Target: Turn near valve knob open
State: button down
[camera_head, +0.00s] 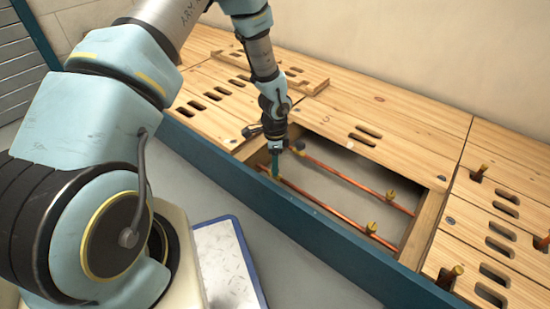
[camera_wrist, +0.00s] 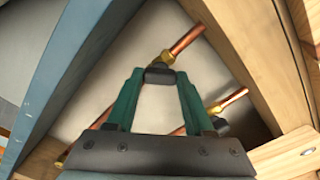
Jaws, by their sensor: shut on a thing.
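Two copper pipes run side by side in the opening of the wooden bench: the near pipe (camera_head: 325,206) and the far pipe (camera_head: 345,177). My gripper (camera_head: 275,172) reaches down into the opening at the left end of the near pipe. In the wrist view, my gripper (camera_wrist: 160,80) has its green fingers shut on the dark near valve knob (camera_wrist: 159,73). A brass fitting (camera_wrist: 166,57) shows just beyond it. The far valve's dark knob (camera_head: 299,145) is apart from the fingers. The fingers and arm hide most of the near valve in the head view.
The blue front edge (camera_head: 320,230) of the bench and the wooden frame (camera_head: 424,228) bound the opening. A slotted board (camera_head: 295,80) lies on the bench behind my arm. Brass-topped stubs (camera_head: 479,171) stand at the right. A blue-edged panel (camera_head: 228,262) is below, near my base.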

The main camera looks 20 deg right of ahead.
jog(key=n+p, duration=0.3)
jog(key=n, duration=0.2)
jog(key=shift+r+n+p, duration=0.15)
jog(key=shift+n+p, duration=0.15)
jog(key=shift+p, duration=0.1)
jog(key=shift+n+p, duration=1.2)
jog(key=shift+n, duration=1)
jog(key=shift+c, duration=1.4)
grip_release()
notch_tip(320, 180, up, 10)
jog(key=p, duration=0.3)
jog(key=shift+r+p, duration=0.25)
jog(key=shift+p, duration=0.05)
